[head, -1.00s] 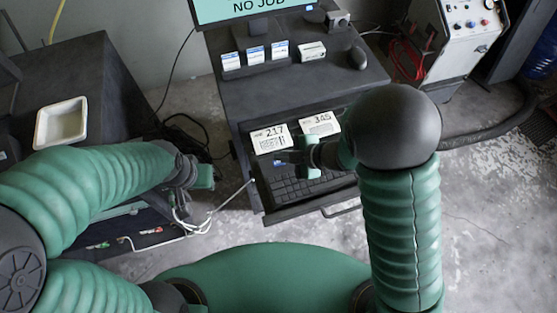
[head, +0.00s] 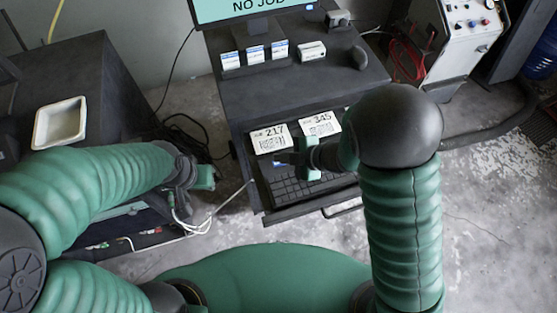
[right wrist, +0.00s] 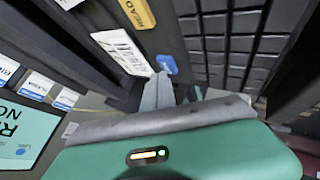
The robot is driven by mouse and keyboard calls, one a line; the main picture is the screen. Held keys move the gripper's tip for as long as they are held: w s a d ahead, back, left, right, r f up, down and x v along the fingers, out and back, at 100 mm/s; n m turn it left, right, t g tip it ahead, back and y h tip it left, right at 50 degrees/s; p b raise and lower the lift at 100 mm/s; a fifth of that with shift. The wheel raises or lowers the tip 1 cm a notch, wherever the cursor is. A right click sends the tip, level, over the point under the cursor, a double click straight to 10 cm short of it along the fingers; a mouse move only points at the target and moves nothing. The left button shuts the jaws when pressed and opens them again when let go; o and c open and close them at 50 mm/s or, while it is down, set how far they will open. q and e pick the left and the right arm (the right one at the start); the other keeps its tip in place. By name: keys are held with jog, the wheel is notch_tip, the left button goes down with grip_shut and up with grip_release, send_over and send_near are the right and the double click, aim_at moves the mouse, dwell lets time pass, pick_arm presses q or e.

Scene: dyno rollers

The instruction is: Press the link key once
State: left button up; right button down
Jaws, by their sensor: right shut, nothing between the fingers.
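A small blue key (right wrist: 167,64) lies beside the black keyboard (right wrist: 235,45) in the right wrist view; its label is too small to read. It shows partly in the head view (head: 278,163), close to my fingers. A yellow key (right wrist: 137,13) with black lettering sits beyond it. My right gripper (head: 287,158) is shut and empty over the keyboard drawer. In the wrist view its fingertips (right wrist: 163,80) are right by the blue key; I cannot tell whether they touch it. My left gripper (head: 205,177) hangs left of the drawer, its jaws unclear.
Two printed cards marked 217 (head: 270,138) and 345 (head: 320,124) lie behind the keyboard. The monitor (head: 250,10) reads "NO JOB". Small boxes (head: 255,54) stand on the upper shelf. A white tray (head: 60,122) sits on the dark cabinet at left.

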jog(key=shift+f+b, duration=0.3)
jog(key=shift+f, duration=0.1)
dwell(0.6)
jog(key=shift+r+p, duration=0.85)
notch_tip(320, 180, up, 5)
jog(key=p, duration=0.5)
dwell(0.4)
